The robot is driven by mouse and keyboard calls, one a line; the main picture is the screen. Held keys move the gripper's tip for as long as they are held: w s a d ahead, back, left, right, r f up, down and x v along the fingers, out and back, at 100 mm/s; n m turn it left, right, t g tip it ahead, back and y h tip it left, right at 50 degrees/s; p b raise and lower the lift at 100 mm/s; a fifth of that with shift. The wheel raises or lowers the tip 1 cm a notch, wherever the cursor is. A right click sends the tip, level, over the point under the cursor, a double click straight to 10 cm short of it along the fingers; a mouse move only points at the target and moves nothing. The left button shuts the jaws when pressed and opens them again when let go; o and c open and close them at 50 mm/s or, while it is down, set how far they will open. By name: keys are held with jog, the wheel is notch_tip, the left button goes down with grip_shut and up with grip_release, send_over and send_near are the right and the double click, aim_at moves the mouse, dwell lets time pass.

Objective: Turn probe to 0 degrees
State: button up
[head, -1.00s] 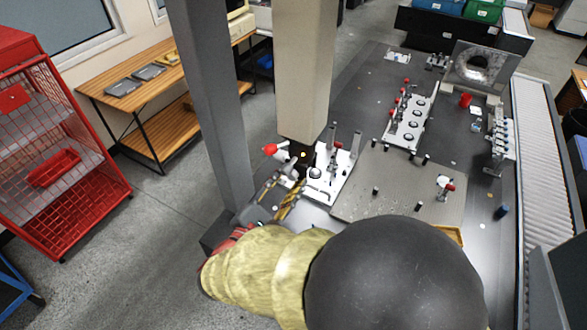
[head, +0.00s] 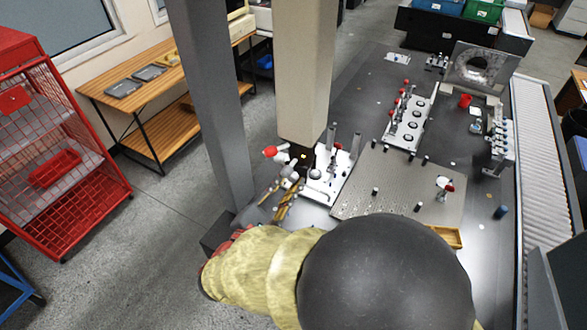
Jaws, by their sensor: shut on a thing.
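The probe (head: 299,157) is a small dark head under the lower end of the beige gantry column (head: 303,80). My gripper (head: 290,174) is at the probe, just left of the white fixture plate, and is shut on it. The fingers are small and partly hidden, so the exact contact and the probe's angle cannot be read. A red-tipped part (head: 269,153) sticks out to the left of the probe.
A white fixture plate (head: 322,190) with upright posts stands right of the probe. A perforated plate (head: 390,190) lies further right, with a yellow tray (head: 446,237) at its front edge. A grey gantry post (head: 210,110) rises close on the left.

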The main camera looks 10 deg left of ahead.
jog(key=shift+n+p, duration=2)
jog(key=shift+p, duration=0.75)
jog(key=shift+r+n+p, duration=0.1)
jog(key=shift+n+p, duration=2.4)
jog(key=shift+p, duration=0.85)
jog(key=shift+n+p, duration=2.4)
jog(key=shift+p, duration=0.45)
jog(key=shift+n+p, duration=1.7)
jog(key=shift+n, duration=0.1)
jog(key=o, duration=0.8)
